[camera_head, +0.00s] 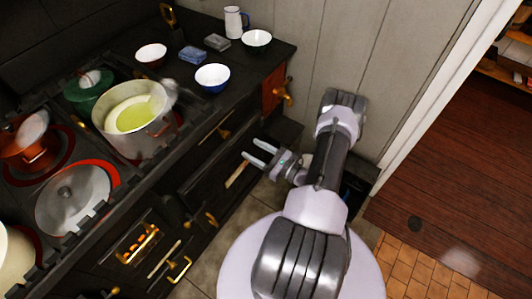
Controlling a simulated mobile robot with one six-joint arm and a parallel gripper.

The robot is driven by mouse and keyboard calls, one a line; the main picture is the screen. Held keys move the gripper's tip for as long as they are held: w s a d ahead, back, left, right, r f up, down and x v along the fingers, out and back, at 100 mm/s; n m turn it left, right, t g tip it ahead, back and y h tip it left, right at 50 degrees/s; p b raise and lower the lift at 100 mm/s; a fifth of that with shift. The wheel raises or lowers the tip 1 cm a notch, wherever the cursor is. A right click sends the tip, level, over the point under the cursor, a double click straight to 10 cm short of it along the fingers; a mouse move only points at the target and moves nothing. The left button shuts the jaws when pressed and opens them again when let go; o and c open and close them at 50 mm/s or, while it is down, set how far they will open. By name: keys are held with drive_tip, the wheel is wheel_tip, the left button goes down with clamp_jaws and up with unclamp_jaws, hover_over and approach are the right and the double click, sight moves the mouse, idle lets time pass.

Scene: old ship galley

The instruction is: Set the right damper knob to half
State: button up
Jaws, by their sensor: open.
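A black range fills the left of the view. Brass knobs and handles show along its front: a brass fitting (224,133) on the upper front, another (211,218) lower left, and one (284,93) on the orange-brown panel at the right end. I cannot tell which of these is the right damper knob, and no setting marks are readable. My gripper (258,152) is open and empty, its two fingers pointing left toward the range front. It appears apart from all the brass fittings.
A pot of green soup (130,115) and a lidded pan (73,197) stand on the range. A fire glows behind a grate (136,243).

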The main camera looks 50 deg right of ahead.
drive_tip(key=s, duration=0.6)
drive_tip(key=shift+d+p, duration=0.2)
drive_tip(key=shift+p, duration=0.1)
